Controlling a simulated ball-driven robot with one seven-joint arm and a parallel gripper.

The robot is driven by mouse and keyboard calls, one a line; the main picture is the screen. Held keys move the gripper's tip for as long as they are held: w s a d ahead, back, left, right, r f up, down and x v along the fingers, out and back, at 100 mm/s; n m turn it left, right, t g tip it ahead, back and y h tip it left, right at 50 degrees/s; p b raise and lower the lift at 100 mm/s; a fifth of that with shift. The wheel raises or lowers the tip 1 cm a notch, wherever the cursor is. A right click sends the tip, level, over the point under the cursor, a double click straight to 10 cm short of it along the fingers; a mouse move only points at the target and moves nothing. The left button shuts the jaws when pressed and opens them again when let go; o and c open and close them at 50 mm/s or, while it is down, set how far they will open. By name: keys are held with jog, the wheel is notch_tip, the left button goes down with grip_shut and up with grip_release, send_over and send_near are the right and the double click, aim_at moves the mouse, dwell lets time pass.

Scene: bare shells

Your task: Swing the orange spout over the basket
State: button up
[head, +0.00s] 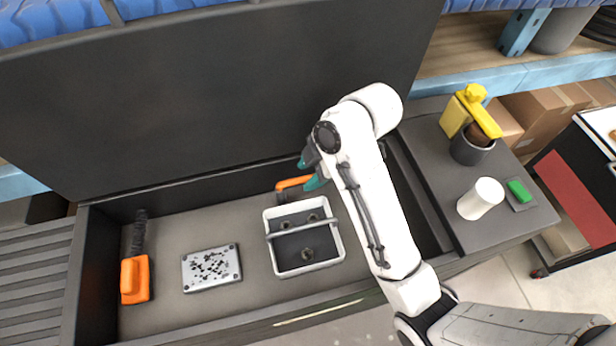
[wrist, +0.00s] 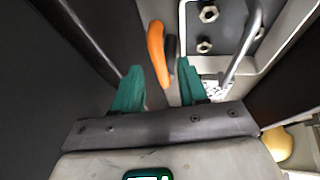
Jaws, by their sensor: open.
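The orange spout (head: 294,182) is a short curved bar at the back of the sunken bench, on a dark mount just behind the basket. It also shows in the wrist view (wrist: 156,48), beside the basket wall. The basket (head: 270,240) is white-rimmed with a grey bar handle, and it shows at upper right in the wrist view (wrist: 275,72). My gripper (head: 312,173) is open at the spout's right end. In the wrist view its teal fingers (wrist: 159,80) stand either side of the spout's near end, closer on the right; I cannot tell whether they touch it.
Several nuts (head: 307,253) lie in the basket. A speckled metal plate (head: 211,267) and an orange block (head: 135,279) are to the left. A dark wall (head: 200,100) rises behind. A white cylinder (head: 480,198) and a yellow dispenser (head: 470,112) stand on the right ledge.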

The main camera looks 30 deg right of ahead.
jog(key=shift+w+a+f, duration=0.2)
jog(key=shift+f, duration=0.35)
jog(key=shift+c, duration=0.3)
grip_shut()
